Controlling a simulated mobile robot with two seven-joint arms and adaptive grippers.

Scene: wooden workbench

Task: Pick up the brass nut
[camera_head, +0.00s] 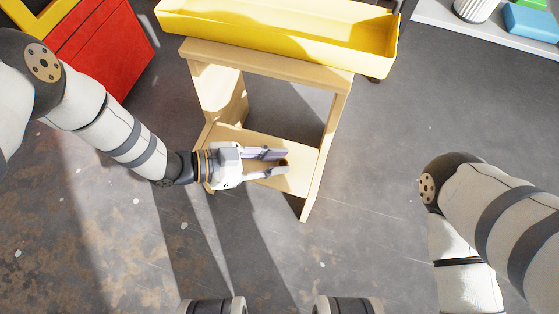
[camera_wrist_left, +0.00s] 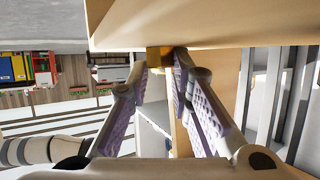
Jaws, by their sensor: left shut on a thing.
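The brass nut (camera_wrist_left: 158,58) shows in the left wrist view as a small yellow-gold piece between my fingertips, close to a pale wooden surface. My left gripper (camera_wrist_left: 165,65) is shut on it, with a finger on each side. In the head view my left gripper (camera_head: 284,165) reaches in from the left over the lower board of the wooden workbench (camera_head: 255,62). The nut is too small to make out clearly there. My right arm shows at the right, but its gripper is out of the frame.
A yellow tray (camera_head: 290,35) sits on the workbench top. The bench's side legs stand close around my left gripper. A red cabinet (camera_head: 95,50) is at the upper left, and a pale shelf (camera_head: 440,18) at the upper right. The grey floor between is clear.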

